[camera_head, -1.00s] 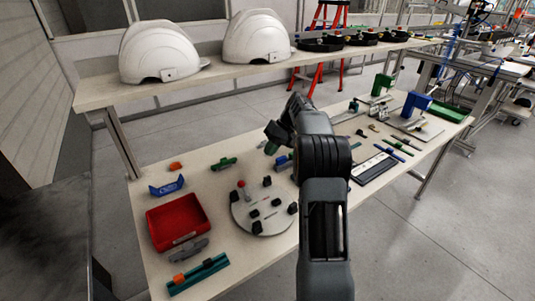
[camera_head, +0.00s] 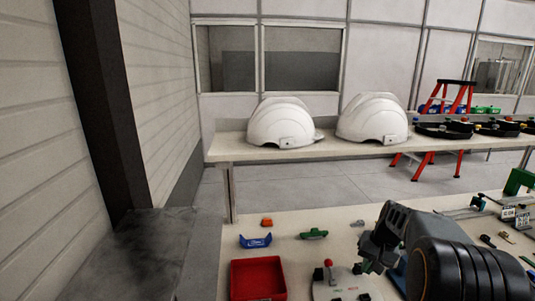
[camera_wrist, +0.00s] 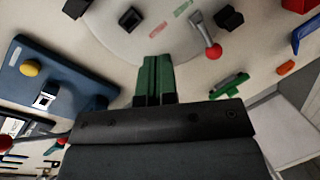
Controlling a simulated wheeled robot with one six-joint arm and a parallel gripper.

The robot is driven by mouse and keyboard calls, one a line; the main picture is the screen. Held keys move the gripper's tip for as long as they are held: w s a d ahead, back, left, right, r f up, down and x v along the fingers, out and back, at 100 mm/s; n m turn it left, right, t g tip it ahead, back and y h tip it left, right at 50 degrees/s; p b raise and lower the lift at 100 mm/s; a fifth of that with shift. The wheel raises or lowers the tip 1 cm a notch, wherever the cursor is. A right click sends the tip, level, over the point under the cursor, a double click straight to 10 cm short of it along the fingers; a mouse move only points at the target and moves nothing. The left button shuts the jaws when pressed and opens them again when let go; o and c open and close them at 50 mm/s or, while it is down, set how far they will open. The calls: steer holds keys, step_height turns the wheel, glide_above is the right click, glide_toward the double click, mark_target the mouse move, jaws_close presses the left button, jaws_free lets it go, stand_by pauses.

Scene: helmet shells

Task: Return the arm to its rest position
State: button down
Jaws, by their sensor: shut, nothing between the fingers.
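My arm comes in from the lower right in the head view. My gripper (camera_head: 366,256) hangs over the bench beside the upper right edge of a pale round plate (camera_head: 332,290). In the wrist view its green fingers (camera_wrist: 154,75) are together with nothing between them. The round plate (camera_wrist: 150,40) lies beyond the fingertips there, carrying black blocks and a red-knobbed lever (camera_wrist: 209,40).
White helmet shells (camera_head: 283,125) (camera_head: 372,120) stand on the rear shelf (camera_head: 230,150). A red tray (camera_head: 258,280), blue bracket (camera_head: 256,241) and green piece (camera_head: 314,234) lie left on the bench. A blue box (camera_wrist: 60,85) shows in the wrist view. A red ladder (camera_head: 445,115) stands behind.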

steer(key=s+a+r+n+t+h+p, duration=0.1)
steer(key=s+a+r, duration=0.3)
steer(key=s, duration=0.5)
steer(key=s+a+r+n+t+h+p, duration=0.1)
steer(key=s+a+r+n+t+p, duration=0.1)
steer(key=s+a+r, duration=0.3)
steer(key=shift+s+a+n+h+p, duration=0.4)
steer(key=shift+s+a+n, duration=0.3)
steer(key=shift+s+a, duration=1.35)
